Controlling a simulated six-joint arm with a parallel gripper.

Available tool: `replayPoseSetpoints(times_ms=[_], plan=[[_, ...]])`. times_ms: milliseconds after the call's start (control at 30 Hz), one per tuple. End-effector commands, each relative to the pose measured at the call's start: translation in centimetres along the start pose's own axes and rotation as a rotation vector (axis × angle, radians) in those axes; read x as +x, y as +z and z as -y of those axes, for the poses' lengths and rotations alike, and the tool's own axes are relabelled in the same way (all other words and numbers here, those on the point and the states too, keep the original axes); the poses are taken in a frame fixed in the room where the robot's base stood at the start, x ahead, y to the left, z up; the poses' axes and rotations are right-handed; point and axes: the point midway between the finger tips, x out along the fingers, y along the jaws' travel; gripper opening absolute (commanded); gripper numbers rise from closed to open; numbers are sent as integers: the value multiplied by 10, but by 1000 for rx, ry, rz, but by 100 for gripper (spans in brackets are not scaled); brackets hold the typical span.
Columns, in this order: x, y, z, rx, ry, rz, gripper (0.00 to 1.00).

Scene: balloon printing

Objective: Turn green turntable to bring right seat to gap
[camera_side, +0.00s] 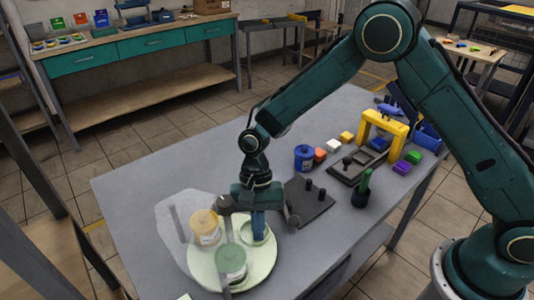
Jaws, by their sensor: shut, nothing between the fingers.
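The pale green turntable (264,268) lies near the front left of the grey table. A jar with a tan lid (205,224) stands at its back left and a jar with a green lid (231,262) stands at its front. A round, ring-like seat (266,238) shows at its right, partly hidden by my gripper. My gripper (258,236) points down over this right seat, with its blue fingers shut and empty. I cannot tell whether the fingertips touch the turntable. A light grey flat shape (168,212) with a dark bar lies at the turntable's left; the gap is not clear.
A dark plate with pegs (310,200) lies just right of my gripper. The table's back left is clear.

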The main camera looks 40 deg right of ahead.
Motion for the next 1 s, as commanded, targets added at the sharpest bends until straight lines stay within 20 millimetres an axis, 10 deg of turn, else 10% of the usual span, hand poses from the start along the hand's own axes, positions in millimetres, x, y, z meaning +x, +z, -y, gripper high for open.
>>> replayPoseSetpoints(times_ms=[1000], plan=[[10, 27, -4, 410, -164, 0, 0]])
